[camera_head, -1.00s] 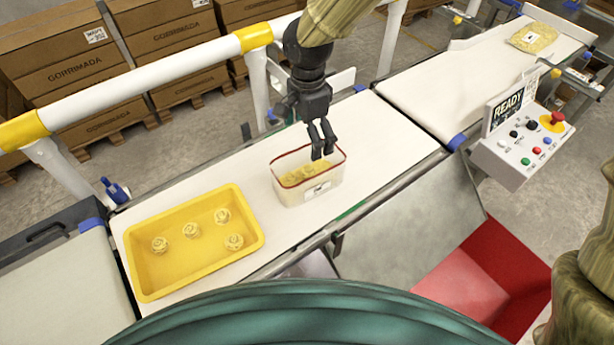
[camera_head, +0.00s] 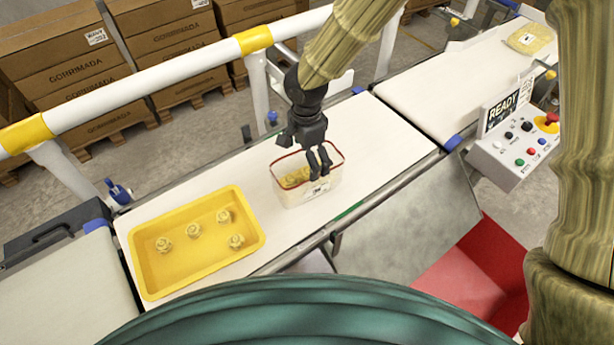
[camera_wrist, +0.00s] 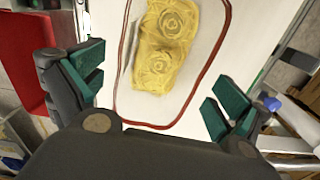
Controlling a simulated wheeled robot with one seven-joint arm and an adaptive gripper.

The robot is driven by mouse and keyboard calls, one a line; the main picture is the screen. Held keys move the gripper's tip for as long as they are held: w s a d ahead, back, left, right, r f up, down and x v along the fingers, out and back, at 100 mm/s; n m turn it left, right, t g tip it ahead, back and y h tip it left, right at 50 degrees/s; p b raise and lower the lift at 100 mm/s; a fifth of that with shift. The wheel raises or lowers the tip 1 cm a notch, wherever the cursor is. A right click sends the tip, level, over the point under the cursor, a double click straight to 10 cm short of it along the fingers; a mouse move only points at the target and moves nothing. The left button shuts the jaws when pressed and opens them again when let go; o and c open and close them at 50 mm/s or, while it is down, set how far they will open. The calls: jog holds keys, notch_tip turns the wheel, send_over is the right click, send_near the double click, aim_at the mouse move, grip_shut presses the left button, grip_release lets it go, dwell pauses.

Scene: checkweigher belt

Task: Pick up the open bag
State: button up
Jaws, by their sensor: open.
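The open bag (camera_head: 303,193) stands upright on the white belt, whitish and see-through with a red rim and a label on its front. Yellow pasta nests show inside it. In the wrist view the open bag (camera_wrist: 168,123) lies ahead of and between the spread fingers, its red rim outlining the mouth and the yellow nests (camera_wrist: 168,45) within. My gripper (camera_head: 318,172) is open above the right part of the bag's mouth, its fingertips near the rim. In the wrist view my gripper (camera_wrist: 155,95) holds nothing. Whether a finger touches the bag I cannot tell.
A yellow tray (camera_head: 143,270) with several pasta nests sits left of the bag on the belt (camera_head: 375,130). A control panel (camera_head: 515,150) reading READY stands at right, near a red bin (camera_head: 475,275). A closed bag (camera_head: 530,40) lies on the far belt. A white-yellow rail (camera_head: 170,75) runs behind.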

aim_at(307, 169)
jog(key=shift+w+d+f+p, duration=0.15)
jog(key=shift+f+p, duration=0.2)
jog(key=shift+f, duration=0.25)
jog(key=shift+f+p, duration=0.3)
jog(key=shift+f, duration=0.8)
jog(key=shift+c, duration=0.2)
jog(key=c, duration=1.3)
jog(key=shift+r, duration=0.15)
